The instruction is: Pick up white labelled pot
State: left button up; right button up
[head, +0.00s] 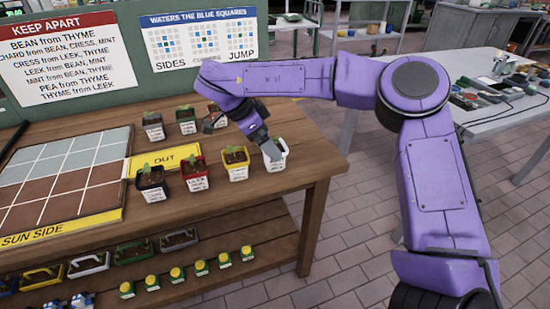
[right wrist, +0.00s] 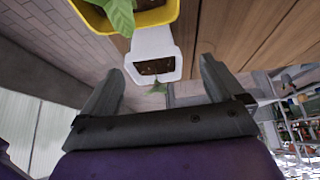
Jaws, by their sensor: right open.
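The white labelled pot (head: 280,160) stands upright near the right end of the wooden table in the head view, partly hidden by my right gripper (head: 267,145). In the right wrist view the white pot (right wrist: 152,45) shows its dark soil and a small green seedling, between and beyond the open fingers of my right gripper (right wrist: 160,85). I cannot tell whether a finger touches it. My left gripper is not in view.
A yellow pot (head: 236,165) stands close on the left of the white pot, and a red pot (head: 194,175) and black pot (head: 151,185) stand farther left. Dark pots (head: 186,120) stand behind. The table's right edge (head: 325,172) is close to the white pot.

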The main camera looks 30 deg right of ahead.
aim_at(272, 167)
jog(key=x, duration=0.5)
jog(key=shift+s+d+b, duration=0.15)
jog(key=shift+s+b, duration=0.15)
jog(key=shift+r, duration=0.1)
jog(key=c, duration=1.3)
jog(key=shift+r, duration=0.1)
